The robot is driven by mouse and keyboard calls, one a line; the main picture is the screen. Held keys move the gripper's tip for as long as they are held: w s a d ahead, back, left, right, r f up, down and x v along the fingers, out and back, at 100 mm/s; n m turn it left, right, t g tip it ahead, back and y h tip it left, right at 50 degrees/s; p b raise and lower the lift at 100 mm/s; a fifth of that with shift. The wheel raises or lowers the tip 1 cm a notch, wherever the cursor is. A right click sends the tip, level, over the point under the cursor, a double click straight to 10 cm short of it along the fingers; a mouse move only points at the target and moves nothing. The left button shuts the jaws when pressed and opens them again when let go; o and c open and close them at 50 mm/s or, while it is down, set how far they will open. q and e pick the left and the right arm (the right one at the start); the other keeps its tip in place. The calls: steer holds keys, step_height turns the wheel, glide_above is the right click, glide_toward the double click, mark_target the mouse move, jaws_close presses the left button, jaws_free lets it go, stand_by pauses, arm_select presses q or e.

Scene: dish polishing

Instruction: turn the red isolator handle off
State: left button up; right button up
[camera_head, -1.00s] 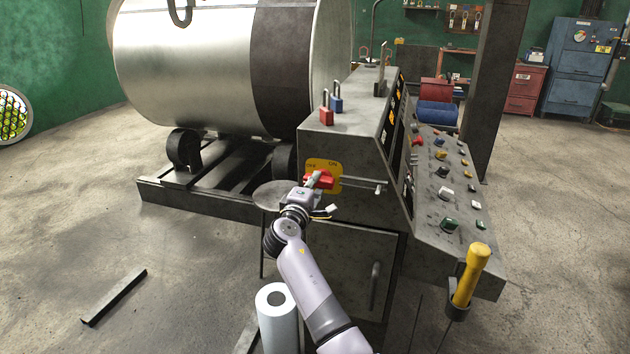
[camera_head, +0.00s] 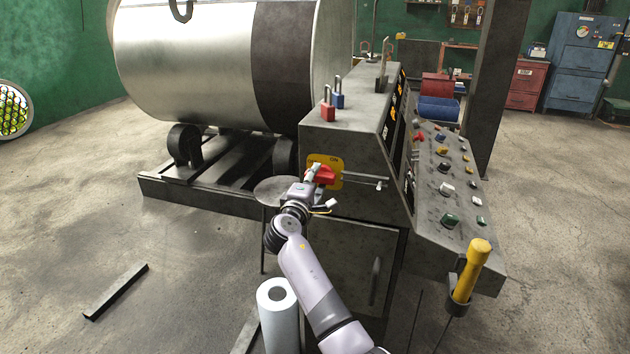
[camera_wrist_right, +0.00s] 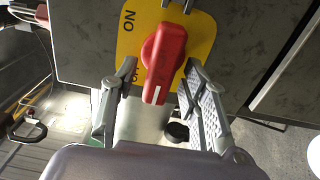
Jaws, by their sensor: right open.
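The red isolator handle (camera_head: 325,175) sits on a yellow plate (camera_head: 338,165) on the end face of the grey console. In the right wrist view, the handle (camera_wrist_right: 166,58) has its white-marked end pointing down and slightly left, toward the partly covered OFF label. The ON label (camera_wrist_right: 129,20) shows clear on the yellow plate. My right gripper (camera_head: 311,174) is at the handle. In the wrist view its fingers (camera_wrist_right: 160,70) are open, one on each side of the handle, with visible gaps. My left gripper is out of view.
A red padlock (camera_head: 327,110) and a blue padlock (camera_head: 338,97) stand on the console top. A metal rod (camera_head: 365,180) sticks out right of the plate. A round stool (camera_head: 270,190) and a white roll (camera_head: 278,315) are near my arm.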

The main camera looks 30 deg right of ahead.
steer(key=v, duration=1.2)
stand_by(0.4)
